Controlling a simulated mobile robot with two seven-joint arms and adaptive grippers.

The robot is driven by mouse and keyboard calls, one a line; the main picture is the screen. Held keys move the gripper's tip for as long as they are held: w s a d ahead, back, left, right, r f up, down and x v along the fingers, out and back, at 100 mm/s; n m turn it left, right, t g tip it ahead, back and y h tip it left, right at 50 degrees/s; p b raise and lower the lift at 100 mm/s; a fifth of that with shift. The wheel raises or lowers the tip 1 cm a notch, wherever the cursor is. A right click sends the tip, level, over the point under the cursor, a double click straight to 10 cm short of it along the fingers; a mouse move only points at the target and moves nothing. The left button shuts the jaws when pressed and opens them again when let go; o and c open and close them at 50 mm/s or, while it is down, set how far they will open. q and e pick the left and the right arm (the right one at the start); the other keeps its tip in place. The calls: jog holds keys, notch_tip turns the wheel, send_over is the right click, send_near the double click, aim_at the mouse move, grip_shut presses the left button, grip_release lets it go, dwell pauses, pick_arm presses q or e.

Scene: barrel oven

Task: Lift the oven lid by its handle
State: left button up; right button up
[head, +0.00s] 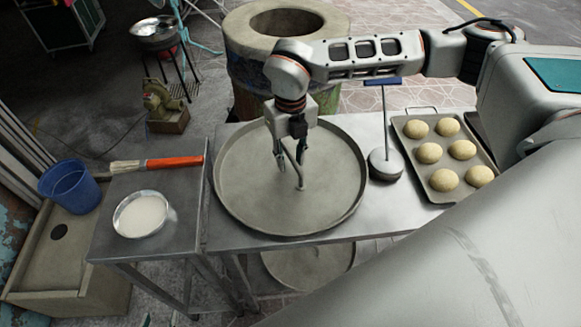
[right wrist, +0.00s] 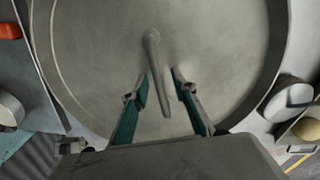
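The oven lid (head: 245,190) is a large round grey metal disc with a raised rim, lying on the metal table. Its bar handle (head: 300,180) stands up at the middle. My right gripper (head: 290,152) is over the lid, pointing down at the handle. In the right wrist view my right gripper (right wrist: 160,82) is open, with the handle (right wrist: 158,75) between its fingers and a gap on each side. The barrel oven (head: 247,68) stands behind the table with its round top opening uncovered. My left gripper is not in view.
A tray (head: 413,165) of dough balls and a round-based metal tool (head: 384,165) are right of the lid. On the left table are a white-filled bowl (head: 141,215) and a brush (head: 170,162). A blue bucket (head: 70,187) is further left.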

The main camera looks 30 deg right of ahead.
jog(key=shift+f, duration=0.2)
grip_shut()
jog(key=shift+r, duration=0.1)
jog(key=shift+w, duration=0.1)
